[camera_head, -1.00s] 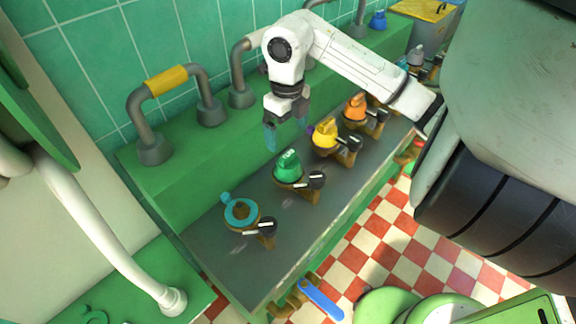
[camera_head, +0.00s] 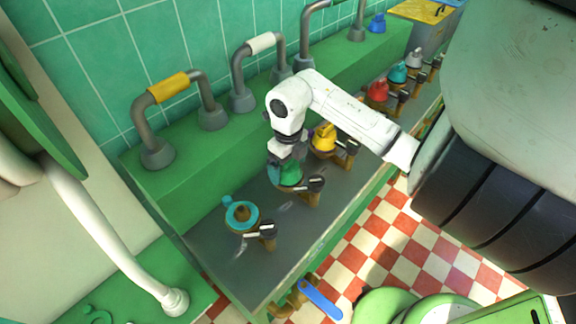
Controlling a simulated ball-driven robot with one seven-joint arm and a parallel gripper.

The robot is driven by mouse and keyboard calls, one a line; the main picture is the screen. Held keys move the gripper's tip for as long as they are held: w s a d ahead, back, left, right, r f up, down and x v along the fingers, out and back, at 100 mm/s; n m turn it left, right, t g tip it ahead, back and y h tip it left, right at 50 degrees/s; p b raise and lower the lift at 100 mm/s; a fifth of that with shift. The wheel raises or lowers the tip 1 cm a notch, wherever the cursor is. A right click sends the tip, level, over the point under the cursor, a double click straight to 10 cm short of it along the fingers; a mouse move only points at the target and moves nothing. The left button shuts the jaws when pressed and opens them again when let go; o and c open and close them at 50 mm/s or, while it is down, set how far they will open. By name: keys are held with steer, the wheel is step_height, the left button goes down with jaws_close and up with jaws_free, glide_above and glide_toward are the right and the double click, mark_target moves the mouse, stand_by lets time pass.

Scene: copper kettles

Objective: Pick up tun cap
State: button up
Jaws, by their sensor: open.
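Several coloured caps stand on brass fittings on the grey counter (camera_head: 215,255). None carries a label I can read, so I cannot tell which is the tun cap. My gripper (camera_head: 284,178) is open and lowered over the green cap (camera_head: 291,173), pointing down at it. The gripper partly hides this cap, and whether the fingers touch it is unclear. A yellow cap (camera_head: 324,138) stands just behind to the right. A teal ring-shaped piece (camera_head: 241,215) with a brown centre sits on the nearest fitting to the left.
A red cap (camera_head: 377,92), a teal cap (camera_head: 398,73) and a white cap (camera_head: 414,58) stand farther along the row. A blue cap (camera_head: 377,23) sits on the green ledge (camera_head: 205,150). Grey pipes (camera_head: 238,75) rise behind. Black-handled levers (camera_head: 317,184) jut from the fittings' front.

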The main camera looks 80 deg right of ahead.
steer(key=shift+f, duration=0.1)
steer(key=shift+c, duration=0.3)
steer(key=c, duration=0.8)
steer(key=shift+r, duration=0.55)
step_height(320, 180, up, 2)
steer(key=shift+r+b, duration=0.1)
steer(key=shift+b, duration=0.6)
steer(key=s+a+r+b, duration=0.1)
steer(key=s+a+r, duration=0.1)
steer(key=s+r, duration=0.1)
steer(key=s+a+r+b, duration=0.1)
steer(key=s+a+r, duration=0.2)
steer(key=s, duration=0.2)
steer(key=s+a+r+b, duration=0.1)
steer(key=s+a+r, duration=0.1)
steer(key=s+r, duration=0.1)
steer(key=shift+s+a+r+b, duration=0.2)
steer(key=shift+s+r+b, duration=0.2)
steer(key=shift+s, duration=0.05)
